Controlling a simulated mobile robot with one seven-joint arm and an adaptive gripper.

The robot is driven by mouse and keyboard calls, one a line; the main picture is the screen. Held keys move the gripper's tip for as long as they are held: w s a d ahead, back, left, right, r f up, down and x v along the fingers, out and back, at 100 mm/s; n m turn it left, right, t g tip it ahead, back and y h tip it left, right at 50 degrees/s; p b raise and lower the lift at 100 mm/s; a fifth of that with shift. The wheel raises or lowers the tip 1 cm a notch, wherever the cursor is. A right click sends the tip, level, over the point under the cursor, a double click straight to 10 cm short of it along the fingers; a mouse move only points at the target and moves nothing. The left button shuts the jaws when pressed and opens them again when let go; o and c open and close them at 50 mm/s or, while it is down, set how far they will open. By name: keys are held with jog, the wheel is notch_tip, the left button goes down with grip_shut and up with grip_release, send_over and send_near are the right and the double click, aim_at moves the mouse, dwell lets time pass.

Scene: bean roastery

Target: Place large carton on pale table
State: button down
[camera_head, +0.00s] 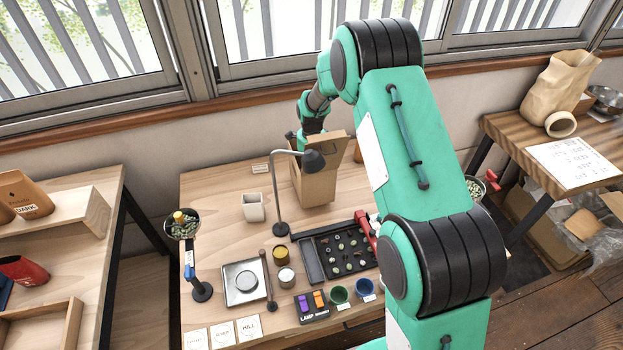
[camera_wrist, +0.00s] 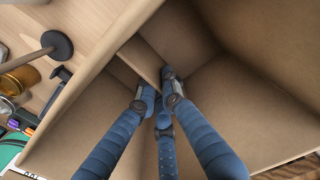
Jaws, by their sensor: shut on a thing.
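The large brown carton (camera_head: 318,188) is upright with its top flaps open, at the back of the pale wood table (camera_head: 225,205) in the middle. I cannot tell whether its base touches the tabletop. My gripper (camera_head: 299,142) reaches down at the carton's open top from behind the lamp. In the wrist view, its blue fingers (camera_wrist: 160,92) are closed on a thin cardboard wall or flap of the carton (camera_wrist: 235,110). The carton's inside looks empty there. The fingertips are partly hidden in the head view.
A desk lamp (camera_head: 280,190) stands right in front of the carton, and a pale cup (camera_head: 253,208) to its left. Bare tabletop lies at back left. A striped wood table (camera_head: 510,128) is at right.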

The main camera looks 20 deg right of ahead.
jog(key=shift+f+b, duration=0.5)
jog(key=shift+f, duration=0.85)
jog(key=shift+f, duration=0.1)
jog(key=c, duration=1.9)
grip_release()
notch_tip(320, 180, up, 12)
jog(key=p, duration=0.2)
jog(key=shift+p, duration=0.3)
